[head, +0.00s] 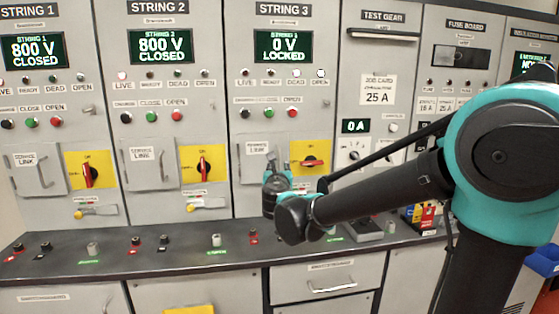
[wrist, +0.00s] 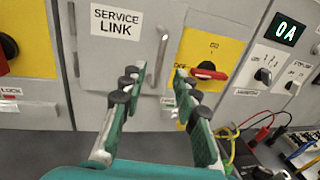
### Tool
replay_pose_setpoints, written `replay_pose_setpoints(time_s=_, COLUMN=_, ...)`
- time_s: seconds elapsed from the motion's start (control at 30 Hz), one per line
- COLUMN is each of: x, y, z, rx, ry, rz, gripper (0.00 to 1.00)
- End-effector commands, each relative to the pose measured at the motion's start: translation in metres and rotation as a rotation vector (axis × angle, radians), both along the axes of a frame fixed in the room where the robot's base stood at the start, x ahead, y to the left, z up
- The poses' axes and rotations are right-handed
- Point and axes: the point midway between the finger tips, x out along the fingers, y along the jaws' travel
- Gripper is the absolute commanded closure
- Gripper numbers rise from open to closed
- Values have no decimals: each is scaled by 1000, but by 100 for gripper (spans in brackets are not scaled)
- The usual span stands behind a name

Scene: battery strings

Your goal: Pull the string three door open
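The string three panel (head: 283,45) shows "0 V LOCKED" on its display (head: 283,46). Its service link door (head: 251,172) looks shut. In the wrist view the door (wrist: 110,60) carries a "SERVICE LINK" label (wrist: 117,22) and an upright grey bar handle (wrist: 162,45). My gripper (wrist: 162,75) is open, its fingers pointing at the door with the handle ahead, between the fingertips in the picture. I cannot tell whether they touch it. In the head view my gripper (head: 273,166) is in front of this door and hides part of it.
The red rotary handle (head: 312,162) on a yellow plate lies flat, just right of the door. A dark worktop (head: 190,249) with terminals runs below. Test gear (head: 358,155) stands to the right; red, black and yellow leads (wrist: 264,132) lie low right in the wrist view.

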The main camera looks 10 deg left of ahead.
Motion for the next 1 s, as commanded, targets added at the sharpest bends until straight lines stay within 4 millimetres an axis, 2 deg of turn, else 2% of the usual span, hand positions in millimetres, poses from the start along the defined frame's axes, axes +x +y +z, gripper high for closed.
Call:
replay_pose_setpoints(time_s=0.03, x=12, y=0, z=0, rx=0, ry=0, rz=-3, gripper=69)
replay_pose_setpoints(time_s=0.3, x=63, y=4, z=0, rx=1, ry=0, rz=-2, gripper=69)
replay_pose_setpoints(time_s=0.5, x=87, y=6, z=0, rx=2, ry=0, rz=-1, gripper=69)
replay_pose_setpoints(time_s=0.67, x=94, y=8, z=0, rx=2, ry=0, rz=0, gripper=69)
replay_pose_setpoints(time_s=0.93, x=95, y=8, z=0, rx=2, ry=0, rz=0, gripper=69)
replay_pose_setpoints(time_s=1.0, x=95, y=8, z=0, rx=2, ry=0, rz=0, gripper=77)
